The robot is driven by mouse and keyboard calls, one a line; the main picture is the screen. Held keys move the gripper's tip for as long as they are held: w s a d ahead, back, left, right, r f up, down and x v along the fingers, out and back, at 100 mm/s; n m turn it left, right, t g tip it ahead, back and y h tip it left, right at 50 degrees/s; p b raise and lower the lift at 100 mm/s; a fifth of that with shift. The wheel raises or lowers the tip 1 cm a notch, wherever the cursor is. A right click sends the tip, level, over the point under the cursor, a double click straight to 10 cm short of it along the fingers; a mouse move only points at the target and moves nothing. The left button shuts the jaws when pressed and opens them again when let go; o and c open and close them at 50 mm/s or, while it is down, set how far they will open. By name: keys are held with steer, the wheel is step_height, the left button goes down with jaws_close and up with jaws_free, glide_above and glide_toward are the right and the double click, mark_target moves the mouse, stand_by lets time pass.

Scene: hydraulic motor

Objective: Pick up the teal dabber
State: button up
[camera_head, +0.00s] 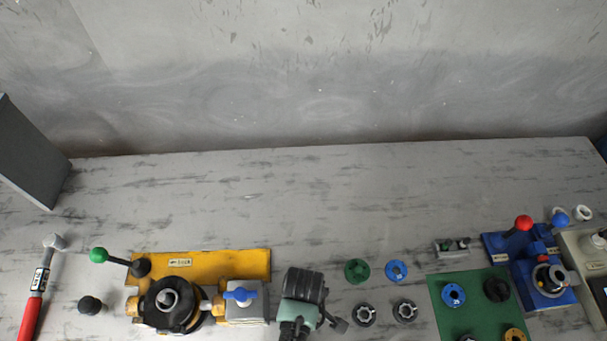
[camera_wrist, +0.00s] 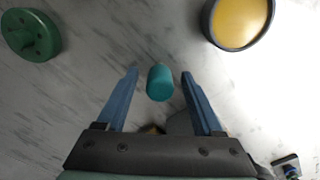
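The teal dabber (camera_wrist: 160,83) is a short teal cylinder in the wrist view, seen against the grey marbled tabletop. It lies between the two blue fingers of my gripper (camera_wrist: 159,73), with a visible gap on each side. The fingers are spread apart and hold nothing. How far the fingertips are above the dabber is hard to tell. In the head view I cannot make out the dabber; my dark and pale-green arm end covers part of the bottom middle.
The wrist view shows a green disc (camera_wrist: 32,36) at upper left and a dark-rimmed yellow dish (camera_wrist: 239,22) at upper right. In the head view, a yellow fixture (camera_head: 200,263) stands left of my arm, a green mat (camera_head: 470,300) to the right. The back tabletop is clear.

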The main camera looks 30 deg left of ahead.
jaws_close()
